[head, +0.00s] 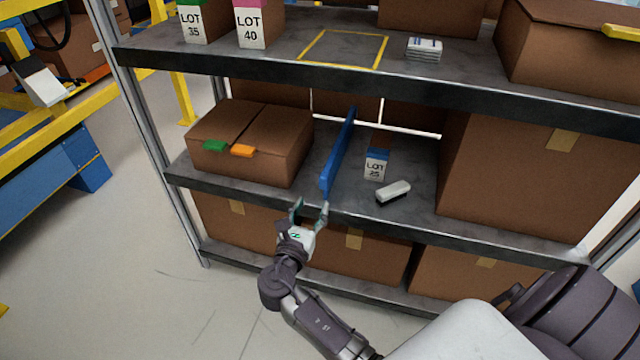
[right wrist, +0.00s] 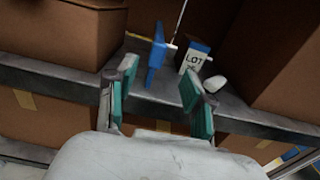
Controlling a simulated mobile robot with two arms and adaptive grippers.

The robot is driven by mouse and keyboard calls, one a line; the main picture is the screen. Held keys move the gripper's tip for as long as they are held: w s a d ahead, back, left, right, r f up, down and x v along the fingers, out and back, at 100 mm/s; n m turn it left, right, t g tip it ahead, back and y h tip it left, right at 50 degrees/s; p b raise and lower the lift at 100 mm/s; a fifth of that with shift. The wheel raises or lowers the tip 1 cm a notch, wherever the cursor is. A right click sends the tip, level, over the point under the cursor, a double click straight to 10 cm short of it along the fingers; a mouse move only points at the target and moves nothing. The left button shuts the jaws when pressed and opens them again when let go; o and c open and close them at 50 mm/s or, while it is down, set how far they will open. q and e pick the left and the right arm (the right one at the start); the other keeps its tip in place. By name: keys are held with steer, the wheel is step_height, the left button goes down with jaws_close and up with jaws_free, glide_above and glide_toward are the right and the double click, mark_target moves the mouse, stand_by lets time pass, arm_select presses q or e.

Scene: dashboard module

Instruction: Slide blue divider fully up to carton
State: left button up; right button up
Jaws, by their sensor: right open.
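The blue divider (head: 339,156) stands upright on the middle shelf, its long side running from front to back. The carton (head: 250,143) with green and orange tabs sits to its left, with a gap of bare shelf between them at the front. My right gripper (head: 311,206) is open and empty, just in front of the shelf's front edge and near the divider's front end. In the right wrist view the divider (right wrist: 156,56) shows beyond and between the open fingers (right wrist: 158,98), apart from them. My left gripper is not in view.
A LOT 25 box (head: 376,164) and a small white-topped block (head: 393,192) stand right of the divider. A large carton (head: 510,180) fills the shelf's right side. The upper shelf's edge (head: 300,79) overhangs, and the middle shelf's front edge (head: 400,221) lies by my gripper.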

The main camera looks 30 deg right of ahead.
mark_target(323, 181)
steer(key=b+x, duration=0.1)
steer(key=x, duration=0.9)
steer(key=shift+w+a+f, duration=0.1)
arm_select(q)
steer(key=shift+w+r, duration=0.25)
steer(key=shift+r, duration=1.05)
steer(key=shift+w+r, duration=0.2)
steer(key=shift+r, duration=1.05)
arm_select(e)
steer(key=shift+w+d, duration=0.4)
steer(key=shift+d, duration=0.1)
jaws_close()
